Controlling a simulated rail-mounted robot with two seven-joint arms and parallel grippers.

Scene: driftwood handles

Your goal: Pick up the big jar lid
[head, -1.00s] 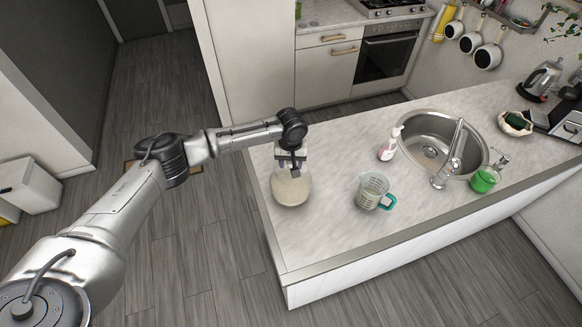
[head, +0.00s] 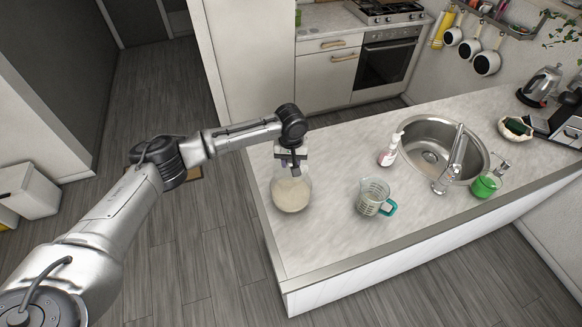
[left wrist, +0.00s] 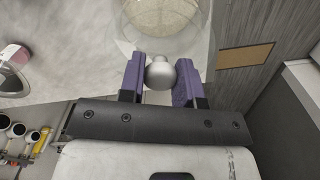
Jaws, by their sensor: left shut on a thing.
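The big glass jar (head: 291,196) with pale grainy contents stands on the near left part of the counter. My left gripper (head: 292,166) is directly above its top, pointing down. In the left wrist view, the purple fingers (left wrist: 160,78) are on both sides of the round silver knob (left wrist: 160,73) of the jar lid and are shut on it. The clear jar and its pale contents (left wrist: 165,15) show beyond the knob. I cannot tell whether the lid is seated on the jar or raised off it. My right gripper is not in view.
A measuring jug (head: 373,197) with a teal handle stands right of the jar. A soap bottle (head: 388,152), the sink (head: 430,150), a tap (head: 452,165) and a green container (head: 484,186) are further right. The counter (head: 325,235) in front of the jar is clear.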

